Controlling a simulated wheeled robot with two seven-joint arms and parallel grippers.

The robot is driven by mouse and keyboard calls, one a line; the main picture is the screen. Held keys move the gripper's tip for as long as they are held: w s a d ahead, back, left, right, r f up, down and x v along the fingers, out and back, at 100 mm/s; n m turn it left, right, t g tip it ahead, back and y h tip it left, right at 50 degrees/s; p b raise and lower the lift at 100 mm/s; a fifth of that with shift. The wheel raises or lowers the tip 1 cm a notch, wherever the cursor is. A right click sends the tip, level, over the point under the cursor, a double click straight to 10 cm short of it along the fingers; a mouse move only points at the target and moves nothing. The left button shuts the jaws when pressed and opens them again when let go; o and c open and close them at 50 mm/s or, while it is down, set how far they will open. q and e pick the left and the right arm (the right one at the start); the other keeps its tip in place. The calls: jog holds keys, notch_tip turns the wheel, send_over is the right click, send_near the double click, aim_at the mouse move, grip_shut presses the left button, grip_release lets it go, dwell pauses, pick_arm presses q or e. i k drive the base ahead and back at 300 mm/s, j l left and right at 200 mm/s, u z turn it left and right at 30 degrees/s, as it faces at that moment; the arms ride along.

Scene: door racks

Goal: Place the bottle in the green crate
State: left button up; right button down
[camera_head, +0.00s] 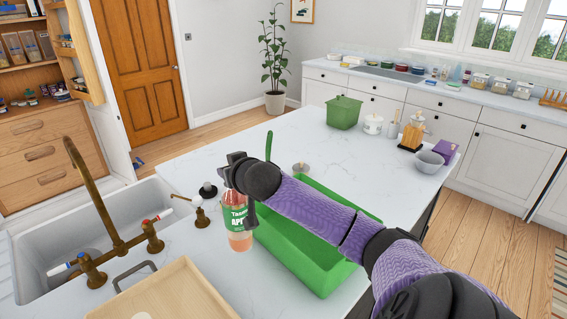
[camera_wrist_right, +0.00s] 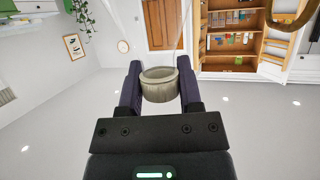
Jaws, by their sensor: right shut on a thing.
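The bottle (camera_head: 238,222) has orange-red contents and a green and white label. It looks upright in the head view, just left of the green crate (camera_head: 318,272). I cannot tell whether its base touches the counter. My right gripper (camera_head: 240,183) is at the bottle's top, shut on it, and hides its neck. In the right wrist view a pale grey round piece (camera_wrist_right: 160,86) sits between the two fingers, apparently the bottle's top. The long open crate stands on the white counter, and my purple right arm crosses over it and hides part of its inside. My left gripper is not in view.
A wooden tray (camera_head: 188,294) lies at the front. A sink with a brass tap (camera_head: 117,242) is at the left. A lidded green box (camera_head: 343,113), jars and a grey bowl (camera_head: 429,162) stand at the back. The middle of the counter (camera_head: 340,165) is mostly clear.

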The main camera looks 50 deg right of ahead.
aim_at(309, 239)
jog(key=k+j, duration=0.25)
jog(key=k, duration=0.2)
jog(key=k+j, duration=0.3)
jog(key=k, duration=0.15)
